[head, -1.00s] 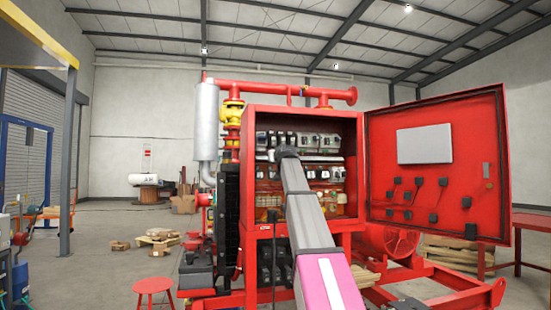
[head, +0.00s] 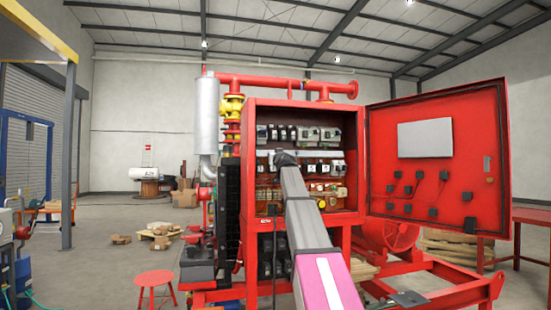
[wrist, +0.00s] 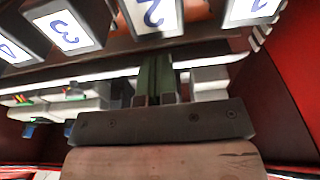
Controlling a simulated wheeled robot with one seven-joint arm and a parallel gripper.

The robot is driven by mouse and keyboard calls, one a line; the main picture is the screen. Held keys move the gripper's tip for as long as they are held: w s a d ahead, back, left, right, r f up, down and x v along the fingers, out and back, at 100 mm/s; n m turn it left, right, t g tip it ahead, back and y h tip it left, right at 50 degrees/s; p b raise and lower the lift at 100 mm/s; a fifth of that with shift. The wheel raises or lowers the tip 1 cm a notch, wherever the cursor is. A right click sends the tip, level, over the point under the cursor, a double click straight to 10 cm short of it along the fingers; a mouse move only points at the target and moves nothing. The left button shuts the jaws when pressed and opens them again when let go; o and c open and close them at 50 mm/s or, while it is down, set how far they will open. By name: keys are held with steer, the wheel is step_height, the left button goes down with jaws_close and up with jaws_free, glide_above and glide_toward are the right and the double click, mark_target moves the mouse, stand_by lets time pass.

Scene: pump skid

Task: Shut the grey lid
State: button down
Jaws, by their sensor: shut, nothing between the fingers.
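I cannot tell for certain which part is the grey lid. Grey housings (head: 331,134) sit at the right of the upper row inside the open red cabinet (head: 305,102). My arm reaches into this cabinet, and my gripper is at its end by the middle row, with its fingertips hidden in the head view. In the wrist view my gripper (wrist: 156,72) has its two dark green fingers together, with nothing between them. They point at a pale rail just short of the numbered labels (wrist: 152,12). Light grey housings (wrist: 208,80) lie beside the fingers, and I cannot see whether they touch.
The red cabinet door (head: 437,155) stands open to the right. The cabinet's red side wall (wrist: 292,70) is close on the right in the wrist view. Yellow and white parts (head: 325,190) fill the lower row. A red stool (head: 155,279) stands on the floor at left.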

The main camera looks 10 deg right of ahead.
steer(key=shift+w+f, duration=0.45)
steer(key=shift+w, duration=0.05)
stand_by(0.3)
steer(key=shift+s, duration=0.15)
